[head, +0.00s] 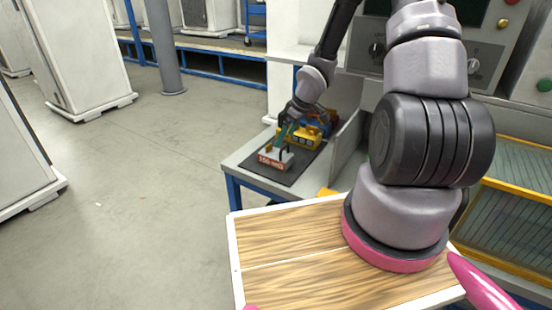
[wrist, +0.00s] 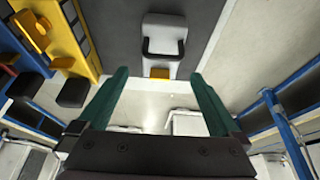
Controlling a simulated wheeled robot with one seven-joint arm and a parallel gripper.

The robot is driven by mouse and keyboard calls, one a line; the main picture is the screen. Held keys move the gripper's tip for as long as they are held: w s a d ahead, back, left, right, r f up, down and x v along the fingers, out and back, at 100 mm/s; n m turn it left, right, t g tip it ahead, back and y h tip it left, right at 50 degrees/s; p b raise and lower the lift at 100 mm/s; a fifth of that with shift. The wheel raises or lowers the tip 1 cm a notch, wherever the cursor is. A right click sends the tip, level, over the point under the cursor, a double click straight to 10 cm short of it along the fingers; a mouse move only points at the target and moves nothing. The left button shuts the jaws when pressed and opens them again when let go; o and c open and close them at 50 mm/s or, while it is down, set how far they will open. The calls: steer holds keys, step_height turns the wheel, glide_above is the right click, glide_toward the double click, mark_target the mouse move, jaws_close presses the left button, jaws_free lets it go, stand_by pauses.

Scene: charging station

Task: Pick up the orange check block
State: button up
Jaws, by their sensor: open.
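A small orange block (head: 269,149) shows at the light grey unit with a red number label (head: 274,160), on the dark mat. In the wrist view the orange block (wrist: 160,72) lies between the fingertip ends, beside a pale unit with a black handle (wrist: 163,40). My gripper (head: 287,132) has teal fingers and is above the unit. In the wrist view my gripper (wrist: 159,75) is open, with nothing clasped. I cannot tell the height gap between fingertips and block.
A yellow unit (head: 302,136) with dark windows stands right behind the grey unit; it fills the left of the wrist view (wrist: 80,30). The dark mat (head: 262,172) lies on a grey bench (head: 236,162) with blue legs. A grey upright panel (head: 346,138) stands at right.

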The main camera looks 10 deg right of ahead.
mark_target(276, 154)
steer(key=x, duration=1)
steer(key=shift+a+f, duration=0.15)
steer(key=shift+f, duration=0.05)
steer(key=shift+c, duration=0.3)
